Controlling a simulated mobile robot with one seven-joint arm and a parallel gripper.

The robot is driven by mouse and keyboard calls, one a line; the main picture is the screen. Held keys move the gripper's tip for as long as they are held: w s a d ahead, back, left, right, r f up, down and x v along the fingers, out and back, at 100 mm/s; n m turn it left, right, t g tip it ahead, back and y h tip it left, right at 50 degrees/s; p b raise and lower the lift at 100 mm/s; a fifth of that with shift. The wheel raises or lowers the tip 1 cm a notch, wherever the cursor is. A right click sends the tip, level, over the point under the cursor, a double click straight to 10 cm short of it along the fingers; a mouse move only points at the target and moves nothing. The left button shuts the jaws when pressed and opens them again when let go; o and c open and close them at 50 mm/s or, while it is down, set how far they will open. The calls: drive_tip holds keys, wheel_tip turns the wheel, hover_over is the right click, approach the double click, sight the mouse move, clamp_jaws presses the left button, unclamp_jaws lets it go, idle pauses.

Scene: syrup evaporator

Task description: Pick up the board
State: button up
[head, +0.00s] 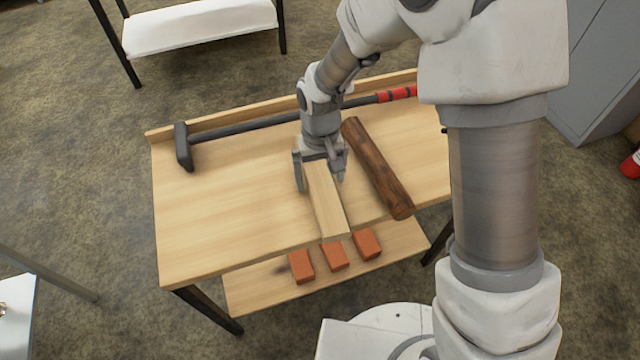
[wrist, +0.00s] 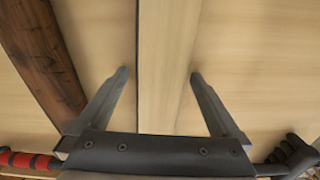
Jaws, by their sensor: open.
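The board (head: 328,205) is a pale wooden plank lying flat on the wooden table (head: 215,235), running from under my gripper to the table's front edge. My gripper (head: 320,182) is open above it, with one finger on each side. In the wrist view the board (wrist: 165,70) passes between the two open fingertips of my gripper (wrist: 159,75). The fingers appear apart from its sides. Whether the fingertips are level with the board is hard to tell. The board's far end is hidden under my gripper.
A dark wooden log (head: 378,170) lies just right of the board. A sledgehammer (head: 250,125) with a red grip lies along the back ledge. Several orange bricks, such as this brick (head: 334,256), sit on the lower shelf (head: 260,290). The left part of the tabletop is clear.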

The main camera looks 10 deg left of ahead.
clamp_jaws()
idle(0.5)
